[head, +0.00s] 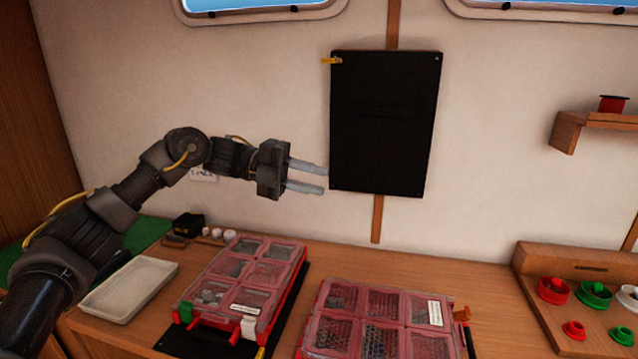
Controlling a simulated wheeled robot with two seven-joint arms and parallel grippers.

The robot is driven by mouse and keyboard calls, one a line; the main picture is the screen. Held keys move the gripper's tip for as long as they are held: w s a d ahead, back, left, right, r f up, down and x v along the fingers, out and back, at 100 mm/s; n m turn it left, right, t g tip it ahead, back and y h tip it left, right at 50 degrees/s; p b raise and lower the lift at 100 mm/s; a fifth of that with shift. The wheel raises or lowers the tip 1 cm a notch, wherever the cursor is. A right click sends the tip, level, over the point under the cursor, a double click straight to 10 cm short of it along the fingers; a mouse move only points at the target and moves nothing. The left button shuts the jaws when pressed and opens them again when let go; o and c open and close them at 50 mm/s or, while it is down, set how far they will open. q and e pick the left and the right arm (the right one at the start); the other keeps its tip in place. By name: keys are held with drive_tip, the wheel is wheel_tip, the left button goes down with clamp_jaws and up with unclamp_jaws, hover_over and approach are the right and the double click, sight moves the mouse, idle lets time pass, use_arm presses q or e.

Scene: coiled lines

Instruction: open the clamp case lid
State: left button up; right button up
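Two red cases with clear, compartmented lids stand on the wooden counter, and both lids look shut. The left case (243,283) has a green latch (185,311) and a white latch (248,327) on its front edge, and a white label on its lid. The labels are too small to read, so I cannot tell which is the clamp case. My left gripper (325,179) is open and empty, raised above the cases, pointing right. My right gripper is out of view.
A black panel (385,125) hangs on the wall right of my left gripper. A white tray (128,288) lies left of the left case. A black box (188,225) and small white pieces stand behind. A wooden rack (555,258) with red, green and white spools is at right.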

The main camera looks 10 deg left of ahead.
use_arm(q)
drive_tip(key=a+r+b, duration=0.1)
drive_tip(key=a, duration=0.8)
drive_tip(key=shift+a+r, duration=0.15)
drive_tip(key=shift+r, duration=0.05)
